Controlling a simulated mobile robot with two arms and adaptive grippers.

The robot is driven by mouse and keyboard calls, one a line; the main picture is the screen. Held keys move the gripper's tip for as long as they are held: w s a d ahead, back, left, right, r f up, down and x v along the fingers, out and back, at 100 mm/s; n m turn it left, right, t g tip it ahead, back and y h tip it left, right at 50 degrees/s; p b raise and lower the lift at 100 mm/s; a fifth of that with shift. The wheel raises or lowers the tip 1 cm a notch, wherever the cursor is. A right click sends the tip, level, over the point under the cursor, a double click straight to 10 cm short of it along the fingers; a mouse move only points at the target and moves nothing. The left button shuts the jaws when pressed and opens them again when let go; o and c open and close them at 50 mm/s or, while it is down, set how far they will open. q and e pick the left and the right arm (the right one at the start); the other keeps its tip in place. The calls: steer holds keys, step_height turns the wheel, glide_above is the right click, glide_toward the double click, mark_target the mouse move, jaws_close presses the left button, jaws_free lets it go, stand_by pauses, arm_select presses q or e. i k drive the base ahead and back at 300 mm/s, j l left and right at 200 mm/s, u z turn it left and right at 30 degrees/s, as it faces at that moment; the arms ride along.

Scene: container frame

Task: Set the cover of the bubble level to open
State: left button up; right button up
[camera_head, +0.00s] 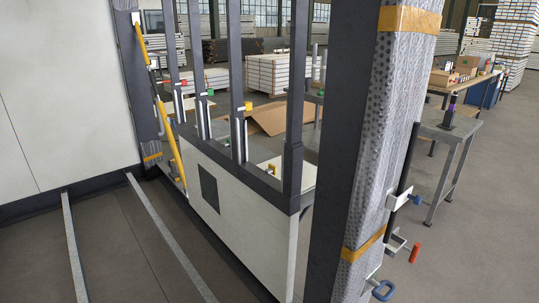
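I cannot make out a bubble level or its cover for certain in the head view. A long yellow bar (171,140) runs down beside the dark post at the left, with small light fittings along it; I cannot tell what it is. Neither of my grippers shows in this view.
A dark container frame with a pale lower panel (262,238) stands ahead. A grey table (455,125) stands behind. Floor at far right is clear.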

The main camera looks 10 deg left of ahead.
mark_target(173, 173)
steer(key=i+l+z, duration=0.35)
steer(key=l, duration=0.4)
steer(key=i+l+z, duration=0.4)
steer(key=l, duration=0.25)
steer(key=i+l+z, duration=0.35)
steer(key=i+l, duration=0.15)
steer(key=i, duration=0.3)
steer(key=i+l+u, duration=0.1)
steer(key=i, duration=0.35)
steer(key=i+l+u, duration=0.1)
steer(key=i, duration=0.3)
steer(key=i+l, duration=0.25)
steer(key=i, duration=0.2)
steer(key=i+j+u, duration=0.2)
steer(key=i+u, duration=0.25)
steer(key=i+j+u, duration=0.15)
steer(key=u, duration=0.3)
steer(key=i+l+u, duration=0.1)
steer(key=i+u, duration=0.35)
steer(key=i+l+u, duration=0.15)
steer(key=i+u, duration=0.6)
steer(key=i, duration=1.25)
